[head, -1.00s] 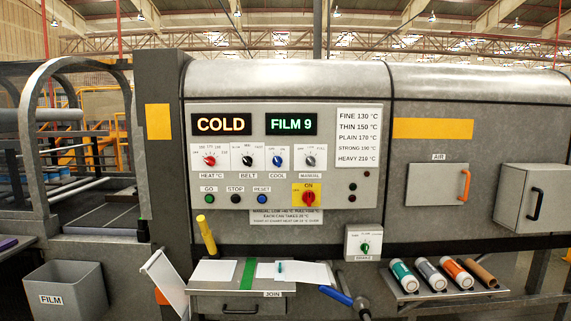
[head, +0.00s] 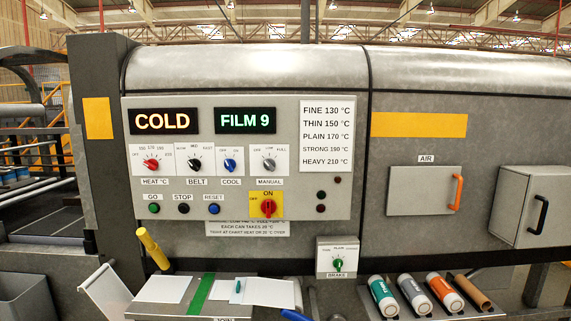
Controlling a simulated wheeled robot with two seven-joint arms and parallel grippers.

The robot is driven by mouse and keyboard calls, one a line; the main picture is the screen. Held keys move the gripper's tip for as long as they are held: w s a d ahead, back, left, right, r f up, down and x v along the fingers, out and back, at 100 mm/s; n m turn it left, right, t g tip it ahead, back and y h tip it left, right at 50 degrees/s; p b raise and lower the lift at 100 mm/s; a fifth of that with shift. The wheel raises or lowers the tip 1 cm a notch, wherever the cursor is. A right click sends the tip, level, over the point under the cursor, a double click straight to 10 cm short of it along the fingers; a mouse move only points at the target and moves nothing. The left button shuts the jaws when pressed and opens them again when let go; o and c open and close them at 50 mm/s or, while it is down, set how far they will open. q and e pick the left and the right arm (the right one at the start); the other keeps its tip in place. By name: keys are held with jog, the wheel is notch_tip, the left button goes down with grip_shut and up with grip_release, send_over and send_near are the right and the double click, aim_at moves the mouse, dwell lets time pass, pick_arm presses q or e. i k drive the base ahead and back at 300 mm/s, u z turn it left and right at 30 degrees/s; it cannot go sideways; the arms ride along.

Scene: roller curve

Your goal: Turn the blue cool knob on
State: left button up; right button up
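The blue COOL knob (head: 229,165) is on the grey control panel (head: 330,205), in a row of knobs. It sits on a white plate with small marks above it, and its pointer is too small for me to read surely. The black BELT knob (head: 194,164) is to its left and the grey MANUAL knob (head: 269,164) to its right. The red HEAT knob (head: 151,164) is at the far left of the row. Neither of my grippers is in view, and nothing covers the blue knob.
Below the knobs are several buttons and a red ON switch (head: 268,207) on a yellow plate. A yellow handle (head: 152,248) and a JOIN table (head: 170,315) are lower down. A BRAKE box (head: 337,250) and several rolls (head: 412,294) are at the lower right.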

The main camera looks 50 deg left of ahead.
aim_at(230, 164)
jog(key=i, duration=0.95)
jog(key=u, duration=0.95)
jog(key=i, duration=0.7)
jog(key=u, duration=0.65)
